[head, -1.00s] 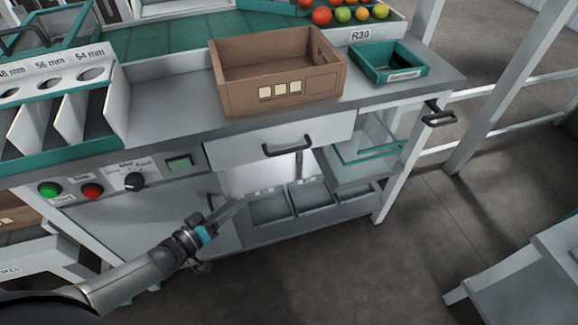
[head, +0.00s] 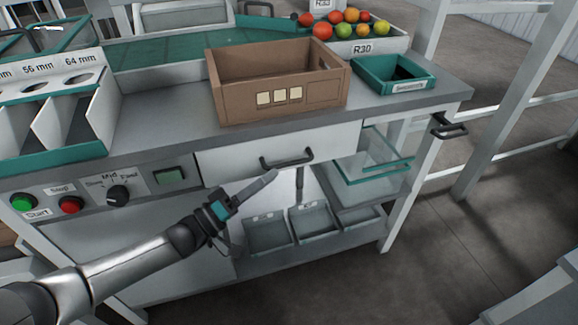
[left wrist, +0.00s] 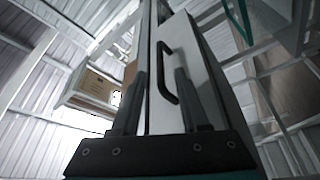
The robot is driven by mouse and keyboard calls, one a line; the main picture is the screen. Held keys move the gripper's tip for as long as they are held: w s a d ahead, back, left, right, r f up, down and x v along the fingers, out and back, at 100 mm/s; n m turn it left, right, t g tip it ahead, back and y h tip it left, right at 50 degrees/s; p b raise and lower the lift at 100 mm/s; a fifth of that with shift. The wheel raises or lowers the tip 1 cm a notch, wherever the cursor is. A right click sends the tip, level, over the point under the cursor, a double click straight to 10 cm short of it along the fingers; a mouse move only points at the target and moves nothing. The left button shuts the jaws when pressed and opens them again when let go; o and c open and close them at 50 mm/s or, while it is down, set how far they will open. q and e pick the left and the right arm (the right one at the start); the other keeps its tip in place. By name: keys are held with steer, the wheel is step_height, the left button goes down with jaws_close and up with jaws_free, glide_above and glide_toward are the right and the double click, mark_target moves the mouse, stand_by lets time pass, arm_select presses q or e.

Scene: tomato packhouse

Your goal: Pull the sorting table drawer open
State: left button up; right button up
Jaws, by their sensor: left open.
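The sorting table drawer (head: 230,162) has a white front under the grey worktop and looks shut. Its dark bar handle (head: 287,160) is on the front. My left gripper (head: 268,178) is just below and in front of the handle, apart from it as far as I can tell. In the left wrist view the handle (left wrist: 166,72) shows beyond and between the two open fingers of the left gripper (left wrist: 158,95), with the drawer front (left wrist: 195,75) behind it. The left gripper is empty. My right gripper is not in view.
A brown cardboard box (head: 235,100) and a teal tray (head: 370,85) stand on the worktop. Start and stop buttons (head: 70,205) and a knob are left of the drawer. Grey bins (head: 268,235) sit on the lower shelf.

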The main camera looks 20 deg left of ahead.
mark_target(289, 164)
arm_select(q)
steer(key=b+x, duration=0.1)
steer(key=x, duration=0.4)
steer(key=shift+x, duration=0.8)
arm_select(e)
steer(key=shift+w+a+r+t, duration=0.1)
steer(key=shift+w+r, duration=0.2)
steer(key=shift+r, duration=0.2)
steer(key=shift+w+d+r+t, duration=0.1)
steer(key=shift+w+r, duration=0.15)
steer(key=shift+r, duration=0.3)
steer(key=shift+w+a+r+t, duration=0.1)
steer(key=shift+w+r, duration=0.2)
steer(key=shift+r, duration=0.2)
arm_select(q)
jaws_close()
